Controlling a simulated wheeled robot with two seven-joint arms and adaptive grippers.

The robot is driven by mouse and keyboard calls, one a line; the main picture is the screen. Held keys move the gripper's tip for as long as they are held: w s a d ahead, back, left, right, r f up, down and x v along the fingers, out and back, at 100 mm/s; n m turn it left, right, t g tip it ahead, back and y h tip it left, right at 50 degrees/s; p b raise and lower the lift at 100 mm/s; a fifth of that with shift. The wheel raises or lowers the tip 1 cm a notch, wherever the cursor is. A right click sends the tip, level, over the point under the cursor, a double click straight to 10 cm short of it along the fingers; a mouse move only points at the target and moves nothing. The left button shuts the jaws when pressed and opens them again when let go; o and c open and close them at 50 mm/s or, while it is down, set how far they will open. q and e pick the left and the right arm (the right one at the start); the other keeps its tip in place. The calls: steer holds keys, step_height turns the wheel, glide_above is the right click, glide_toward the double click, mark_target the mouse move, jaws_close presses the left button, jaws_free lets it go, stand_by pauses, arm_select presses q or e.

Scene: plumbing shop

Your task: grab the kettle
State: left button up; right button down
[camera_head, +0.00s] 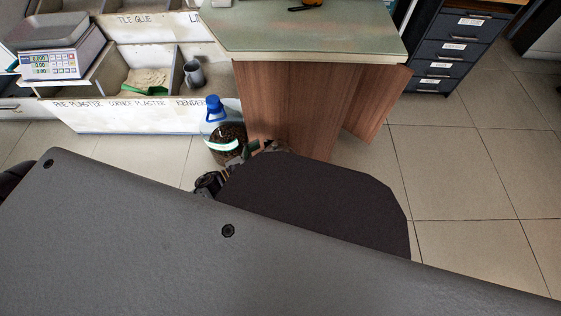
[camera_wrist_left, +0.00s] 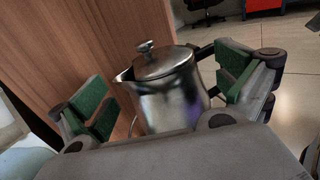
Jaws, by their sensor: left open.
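The kettle (camera_wrist_left: 172,98) is shiny metal, with a knobbed lid, a spout at left and a dark handle at right. In the left wrist view it stands upright between the two green-padded fingers of my left gripper (camera_wrist_left: 165,84). The fingers are open, one on each side; the handle side is close to the right finger, and I cannot tell whether they touch. The kettle's lower part is hidden behind the gripper body. In the head view my left gripper (camera_head: 238,165) shows only partly past my own dark body, and I cannot make out the kettle there.
A wooden-sided counter (camera_head: 292,105) with a green top stands just behind the gripper. A blue-capped bottle (camera_head: 224,132) is close by on its left. White plaster bins (camera_head: 130,110) with a scale (camera_head: 58,55) are at left, dark drawers (camera_head: 450,45) at right. Tiled floor is clear at right.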

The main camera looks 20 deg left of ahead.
arm_select(q)
steer(key=shift+b+x, duration=0.5)
steer(key=shift+x, duration=1.1)
steer(key=c, duration=1.6)
